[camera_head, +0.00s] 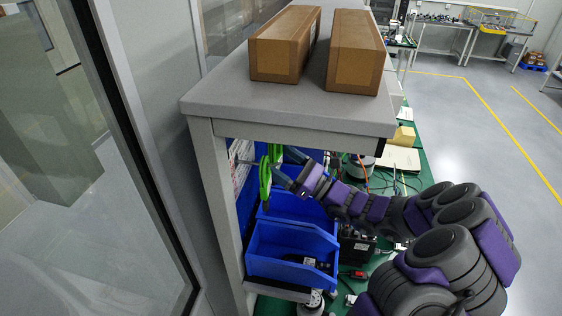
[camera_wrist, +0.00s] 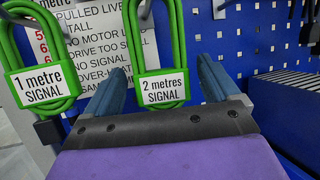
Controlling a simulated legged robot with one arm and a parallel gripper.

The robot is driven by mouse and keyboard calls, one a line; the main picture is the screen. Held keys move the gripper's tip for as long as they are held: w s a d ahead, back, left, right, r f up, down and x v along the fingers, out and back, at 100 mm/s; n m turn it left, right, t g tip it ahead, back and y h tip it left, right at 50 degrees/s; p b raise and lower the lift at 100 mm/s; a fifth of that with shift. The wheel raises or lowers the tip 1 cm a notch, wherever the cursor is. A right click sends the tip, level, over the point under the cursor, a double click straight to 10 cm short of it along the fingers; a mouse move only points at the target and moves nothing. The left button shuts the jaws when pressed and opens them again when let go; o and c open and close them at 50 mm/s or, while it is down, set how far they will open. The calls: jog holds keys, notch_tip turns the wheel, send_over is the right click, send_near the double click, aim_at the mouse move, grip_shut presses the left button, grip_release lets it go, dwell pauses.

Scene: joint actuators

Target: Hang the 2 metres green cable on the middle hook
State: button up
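The green cable labelled "2 metres SIGNAL" (camera_wrist: 163,90) hangs as an upright loop in the middle of the wrist view; its top runs out of frame. A similar green cable labelled "1 metre SIGNAL" (camera_wrist: 42,84) hangs to its left. My gripper (camera_wrist: 162,68) is open, with one blue finger on either side of the 2 metres cable's label, apparently apart from it. In the head view, the green cables (camera_head: 265,178) are by my gripper (camera_head: 288,166), under the shelf.
A blue pegboard (camera_wrist: 250,40) and a white text sign (camera_wrist: 95,35) stand behind the cables. The grey shelf (camera_head: 290,112) above my arm carries two cardboard boxes (camera_head: 355,55). Blue bins (camera_head: 292,250) stand below, and cluttered items lie on the green bench.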

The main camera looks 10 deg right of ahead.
jog(key=shift+s+d, duration=0.1)
jog(key=shift+d, duration=0.75)
jog(key=v, duration=1.6)
jog(key=shift+s+d+f, duration=0.1)
jog(key=shift+s+f, duration=0.15)
jog(key=shift+f, duration=0.15)
